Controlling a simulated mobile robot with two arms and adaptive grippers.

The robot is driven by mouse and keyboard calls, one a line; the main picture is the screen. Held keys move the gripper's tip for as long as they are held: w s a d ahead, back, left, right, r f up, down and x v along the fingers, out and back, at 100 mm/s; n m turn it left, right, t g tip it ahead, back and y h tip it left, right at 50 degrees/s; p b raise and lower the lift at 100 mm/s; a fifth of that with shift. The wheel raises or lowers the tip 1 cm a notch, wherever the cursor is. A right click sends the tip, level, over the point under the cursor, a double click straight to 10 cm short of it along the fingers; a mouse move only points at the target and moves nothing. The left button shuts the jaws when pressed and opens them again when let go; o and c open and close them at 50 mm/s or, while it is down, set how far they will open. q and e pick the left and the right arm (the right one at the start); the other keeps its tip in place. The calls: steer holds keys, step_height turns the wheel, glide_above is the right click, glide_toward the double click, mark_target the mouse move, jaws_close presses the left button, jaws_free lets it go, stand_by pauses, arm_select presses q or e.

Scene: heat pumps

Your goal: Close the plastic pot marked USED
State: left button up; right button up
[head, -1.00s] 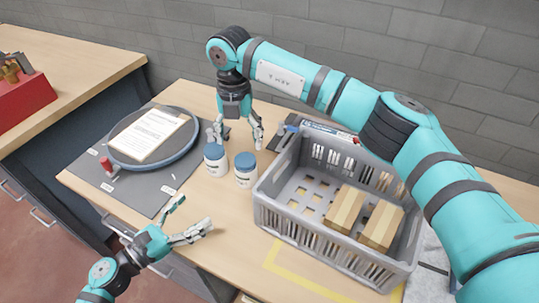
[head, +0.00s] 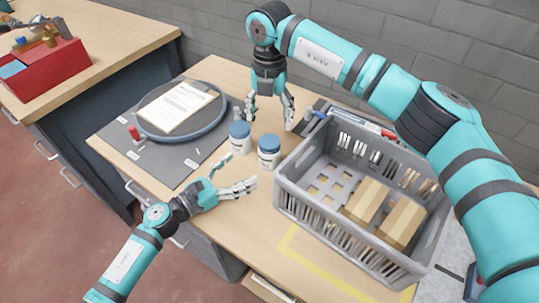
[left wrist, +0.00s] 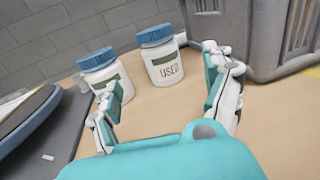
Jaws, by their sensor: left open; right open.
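The pot marked USED (left wrist: 163,62) is white with a blue lid and stands upright. In the head view it is the right one of two pots (head: 269,157), beside the crate. Its lid (left wrist: 155,35) sits on top; I cannot tell whether it is tight. A second white pot (left wrist: 110,76) with a blue lid stands to its left, also in the head view (head: 240,145). My left gripper (head: 240,172) is open and empty in front of both pots, its fingers (left wrist: 162,85) spread toward them. My right gripper (head: 270,108) is open, pointing down just behind the pots.
A grey crate (head: 297,205) holding cardboard boxes (head: 385,212) stands right of the pots. A dark mat (head: 165,165) with a round device and a paper sheet (head: 173,108) lies to the left. A red toolbox (head: 45,70) stands on another bench. Bare wood lies before the pots.

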mark_target(270, 151)
arm_select(q)
steer(key=x, duration=1)
steer(key=shift+w+d, duration=0.2)
